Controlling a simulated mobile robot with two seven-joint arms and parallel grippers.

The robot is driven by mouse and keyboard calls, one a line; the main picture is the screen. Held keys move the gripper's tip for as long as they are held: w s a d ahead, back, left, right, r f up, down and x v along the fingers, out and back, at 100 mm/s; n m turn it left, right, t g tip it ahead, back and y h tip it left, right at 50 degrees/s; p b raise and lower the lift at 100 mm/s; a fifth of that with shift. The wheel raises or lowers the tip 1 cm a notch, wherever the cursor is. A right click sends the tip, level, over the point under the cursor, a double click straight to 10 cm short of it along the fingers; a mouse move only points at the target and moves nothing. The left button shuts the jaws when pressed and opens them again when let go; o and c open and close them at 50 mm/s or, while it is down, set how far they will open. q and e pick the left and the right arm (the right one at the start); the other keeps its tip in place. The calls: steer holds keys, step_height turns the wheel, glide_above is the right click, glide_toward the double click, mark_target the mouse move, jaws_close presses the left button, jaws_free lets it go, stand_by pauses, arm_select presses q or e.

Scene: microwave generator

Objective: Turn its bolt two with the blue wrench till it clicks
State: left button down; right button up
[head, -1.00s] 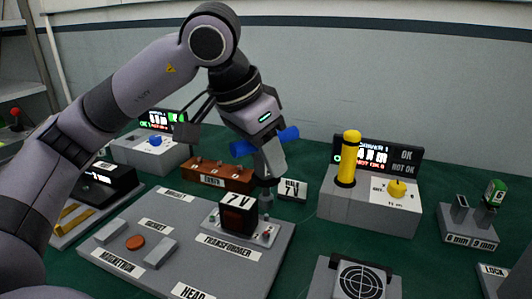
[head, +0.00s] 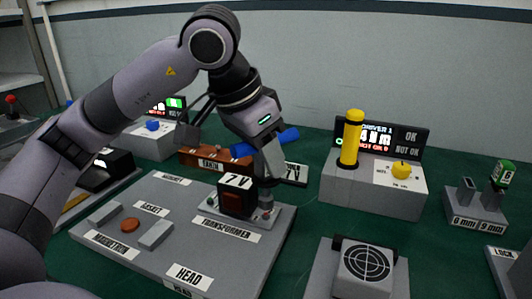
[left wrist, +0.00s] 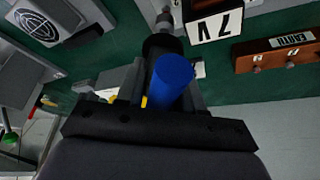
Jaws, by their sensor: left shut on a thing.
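My left gripper (head: 270,162) is shut on the blue wrench (head: 243,150), whose blue handle sticks out on both sides of the fingers. The handle also shows in the left wrist view (left wrist: 172,80), with the dark shaft running towards a grey tip. The wrench points down at the right side of the transformer (head: 234,198), a dark block marked 7 V on a grey plate. A small reddish bolt or terminal (head: 266,215) lies right under the tip; I cannot tell if they touch. A green one (head: 210,203) is at the block's left. My right gripper is out of view.
A grey board (head: 235,258) carries the transformer, gasket and magnetron places. Behind it is a brown earth bar (head: 225,168). To the right stand a station with a yellow driver (head: 351,138) and a yellow knob (head: 401,170), and a 6 mm and 9 mm holder (head: 478,207).

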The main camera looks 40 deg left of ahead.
arm_select(q)
steer(key=shift+f+b, duration=0.4)
steer(key=shift+f, duration=0.25)
steer(key=shift+f, duration=0.1)
stand_by(0.7)
steer(key=shift+f+b, duration=0.55)
steer(key=shift+b, duration=0.05)
steer(key=m, duration=0.2)
steer(key=m+g+h, duration=0.1)
steer(key=m, duration=0.1)
steer(key=shift+m+h, duration=0.3)
stand_by(0.4)
